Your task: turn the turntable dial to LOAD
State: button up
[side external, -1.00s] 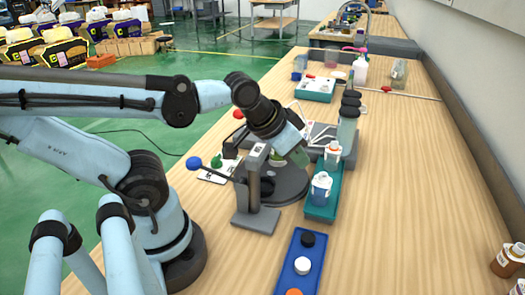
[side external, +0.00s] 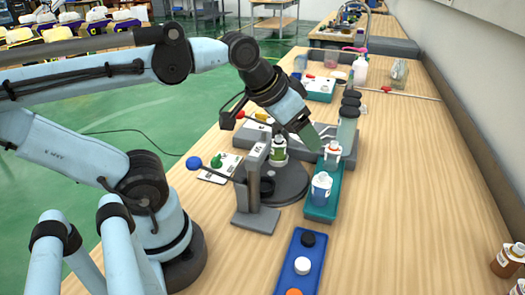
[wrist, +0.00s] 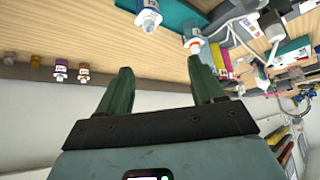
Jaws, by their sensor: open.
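The turntable (side external: 290,186) is a dark round disc on the bench, behind the grey press stand. A small bottle with green contents and a white label (side external: 279,150) stands upright on it. A green knob (side external: 216,161), which may be the dial, sits on a white plate (side external: 228,172) left of the turntable. Its lettering and setting are too small to read. My gripper (side external: 310,138) is above the right side of the turntable, well right of the green knob and apart from the bottle. In the wrist view my gripper (wrist: 162,78) has its green fingers spread and empty.
The grey press stand (side external: 256,205) has a blue-ended lever (side external: 194,162) jutting left near the green knob. A teal tray (side external: 321,206) holds bottles right of the turntable. A blue tray of caps (side external: 299,265) lies in front.

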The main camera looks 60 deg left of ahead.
jog(key=shift+o, duration=0.2)
notch_tip(320, 180, up, 6)
jog(key=shift+f, duration=0.2)
jog(key=n+g, duration=0.7)
jog(key=n, duration=2)
send_over(216, 157)
jog(key=shift+f, duration=11.75)
jog(key=c, duration=1.1)
